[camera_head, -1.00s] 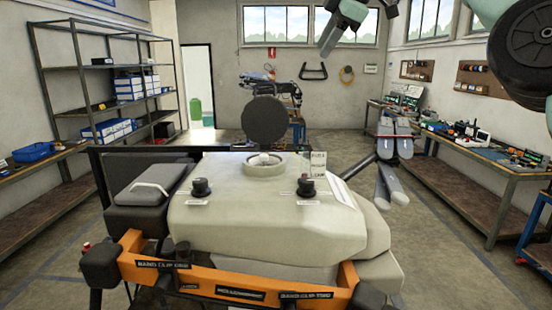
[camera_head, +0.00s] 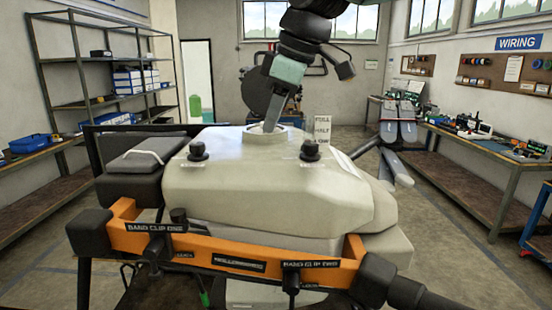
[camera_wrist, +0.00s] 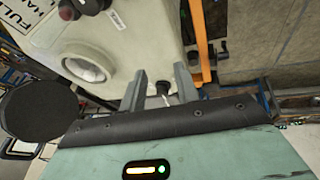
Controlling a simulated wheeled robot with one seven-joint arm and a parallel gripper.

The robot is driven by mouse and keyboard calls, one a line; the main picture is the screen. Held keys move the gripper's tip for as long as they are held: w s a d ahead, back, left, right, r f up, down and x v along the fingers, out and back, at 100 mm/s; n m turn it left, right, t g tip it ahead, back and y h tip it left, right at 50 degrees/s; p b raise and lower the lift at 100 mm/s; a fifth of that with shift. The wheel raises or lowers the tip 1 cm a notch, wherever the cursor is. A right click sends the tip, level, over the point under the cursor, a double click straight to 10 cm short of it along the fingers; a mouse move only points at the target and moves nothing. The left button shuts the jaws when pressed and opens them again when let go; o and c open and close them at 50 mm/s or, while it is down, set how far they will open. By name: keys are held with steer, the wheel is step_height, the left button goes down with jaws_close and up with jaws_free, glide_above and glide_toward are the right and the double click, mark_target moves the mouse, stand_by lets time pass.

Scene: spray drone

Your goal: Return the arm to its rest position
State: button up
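My gripper (camera_head: 269,128) hangs from the top of the head view with its fingers pointing down in front of the drone tank's open round filler neck (camera_head: 250,138). In the wrist view my gripper (camera_wrist: 160,80) has its two fingers apart, with nothing held between them. The pale tank (camera_head: 265,190) fills the middle of the head view. Its round dark lid (camera_head: 252,97) stands open behind the neck, partly hidden by my gripper. The wrist view shows the neck (camera_wrist: 88,68) and lid (camera_wrist: 38,112) to the left of my fingers. Whether the fingers touch the neck is unclear.
An orange clip bar (camera_head: 240,262) crosses the drone's front. Folded grey drone parts (camera_head: 390,150) stick out at right. A shelf rack (camera_head: 95,75) stands at left and a workbench (camera_head: 470,150) at right. Floor (camera_head: 455,235) is clear between drone and bench.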

steer(key=s+d+f+m+g+h+b, duration=0.1)
steer(key=s+f+m+b, duration=0.15)
steer(key=s+f, duration=0.55)
steer(key=s+d+f+m+g+b, duration=0.1)
steer(key=s+d+f+b, duration=0.15)
steer(key=s+f, duration=0.6)
steer(key=s+d+f+m+b, duration=0.1)
steer(key=s+d+f+b, duration=0.1)
steer(key=f, duration=0.4)
steer(key=s+d+f+m+h+b, duration=0.1)
steer(key=s+d+f+m+b, duration=0.1)
steer(key=s+d+f, duration=0.3)
steer(key=s+d+f+m+h+b, duration=0.1)
steer(key=s+d+f+m+b, duration=0.1)
steer(key=s+d+f, duration=0.2)
step_height(320, 180, down, 5)
steer(key=shift+s+r+g, duration=0.1)
steer(key=shift+s+g, duration=0.3)
steer(key=shift+s, duration=0.7)
steer(key=shift+a, duration=0.15)
